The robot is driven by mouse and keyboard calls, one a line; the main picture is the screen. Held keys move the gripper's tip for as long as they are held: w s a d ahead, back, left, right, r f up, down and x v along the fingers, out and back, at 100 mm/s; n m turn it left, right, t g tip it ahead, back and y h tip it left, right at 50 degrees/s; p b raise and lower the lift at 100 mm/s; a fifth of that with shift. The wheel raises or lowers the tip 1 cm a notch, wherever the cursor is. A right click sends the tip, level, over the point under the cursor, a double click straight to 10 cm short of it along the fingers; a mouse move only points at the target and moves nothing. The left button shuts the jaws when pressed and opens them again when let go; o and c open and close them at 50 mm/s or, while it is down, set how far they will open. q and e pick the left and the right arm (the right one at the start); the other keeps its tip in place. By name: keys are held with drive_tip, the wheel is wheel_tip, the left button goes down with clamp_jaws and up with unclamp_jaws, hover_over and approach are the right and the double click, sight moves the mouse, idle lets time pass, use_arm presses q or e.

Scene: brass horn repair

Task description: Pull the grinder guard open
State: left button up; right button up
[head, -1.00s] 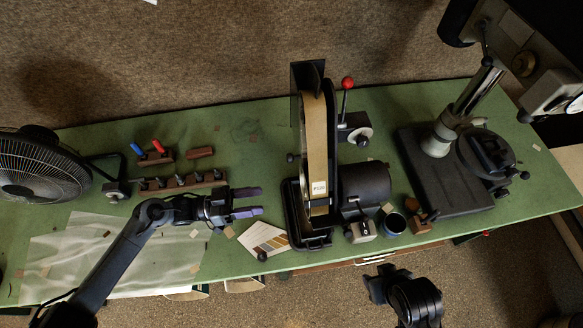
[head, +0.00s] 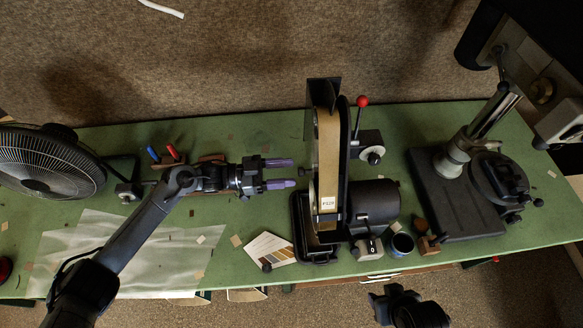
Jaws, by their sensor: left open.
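The belt grinder (head: 328,165) stands at the middle of the green bench, with a tan belt marked P320 and a dark motor (head: 372,201) on its right. A dark plate (head: 322,92) is at its top end; I cannot tell for sure whether this is the guard. A lever with a red knob (head: 362,101) stands right of the belt. My left gripper (head: 281,174) is open and empty, its purple fingers pointing right, a short gap left of the grinder. My right arm shows at the bottom edge (head: 408,308); its fingertips cannot be made out.
A fan (head: 48,165) stands at the far left, and a drill press (head: 465,165) at the right. Red and blue handled tools (head: 163,154) lie behind my left arm. A grit card (head: 268,249), a dark cup (head: 401,243) and a clear sheet (head: 110,250) lie near the front edge.

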use_arm(q)
drive_tip(key=shift+w+d, duration=0.15)
drive_tip(key=shift+d, duration=0.9)
clamp_jaws()
